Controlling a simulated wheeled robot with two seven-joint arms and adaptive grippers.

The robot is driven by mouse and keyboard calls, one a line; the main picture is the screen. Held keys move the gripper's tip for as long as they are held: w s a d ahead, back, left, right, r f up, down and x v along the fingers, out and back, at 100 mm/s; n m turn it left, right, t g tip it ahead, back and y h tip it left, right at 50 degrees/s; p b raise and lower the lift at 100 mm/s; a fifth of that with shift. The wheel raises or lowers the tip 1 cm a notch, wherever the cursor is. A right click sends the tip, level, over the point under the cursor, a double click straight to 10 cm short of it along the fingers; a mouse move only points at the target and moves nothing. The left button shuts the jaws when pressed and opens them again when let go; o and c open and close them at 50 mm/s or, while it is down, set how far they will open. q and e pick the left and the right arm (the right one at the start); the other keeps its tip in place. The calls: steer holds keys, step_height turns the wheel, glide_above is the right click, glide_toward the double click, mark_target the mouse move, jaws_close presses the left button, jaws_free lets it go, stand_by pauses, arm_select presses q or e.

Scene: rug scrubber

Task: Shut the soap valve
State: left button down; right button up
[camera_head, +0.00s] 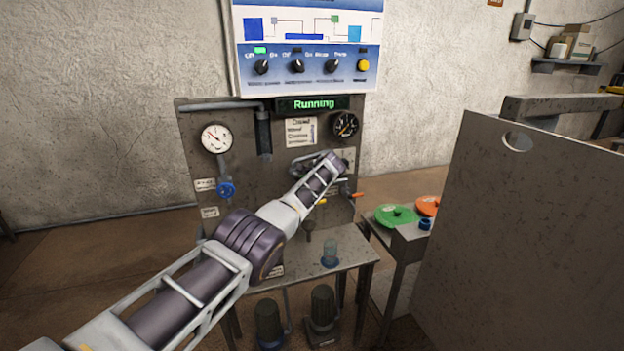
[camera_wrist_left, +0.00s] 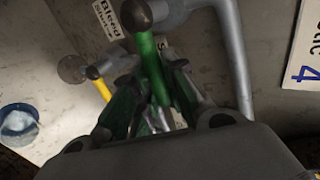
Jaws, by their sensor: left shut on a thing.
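In the left wrist view a green valve lever (camera_wrist_left: 149,62) with a dark rounded end rises between the fingers of my left gripper (camera_wrist_left: 155,95). The gripper is shut on this lever. A label beside it is mostly hidden; only a letter "S" shows, so I cannot confirm that it marks the soap valve. In the head view my left arm reaches to the right side of the machine's panel (camera_head: 250,170), and its wrist hides the lever and fingertips. My right gripper is in neither view.
A grey pipe (camera_wrist_left: 236,60) runs close on the right. The head view shows a "Running" display (camera_head: 313,104), a blue handwheel (camera_head: 226,189) and a large grey board (camera_head: 530,240) at right.

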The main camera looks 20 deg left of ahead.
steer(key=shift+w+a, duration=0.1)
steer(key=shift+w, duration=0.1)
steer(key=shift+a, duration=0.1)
arm_select(q)
steer(key=c, duration=1.5)
jaws_free()
steer(key=shift+f, duration=0.1)
steer(key=shift+c, duration=0.2)
steer(key=shift+o, duration=0.5)
steer(key=shift+d, duration=0.1)
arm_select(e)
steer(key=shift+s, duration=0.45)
arm_select(q)
steer(key=shift+s+d+r, duration=0.3)
steer(key=shift+r, duration=0.05)
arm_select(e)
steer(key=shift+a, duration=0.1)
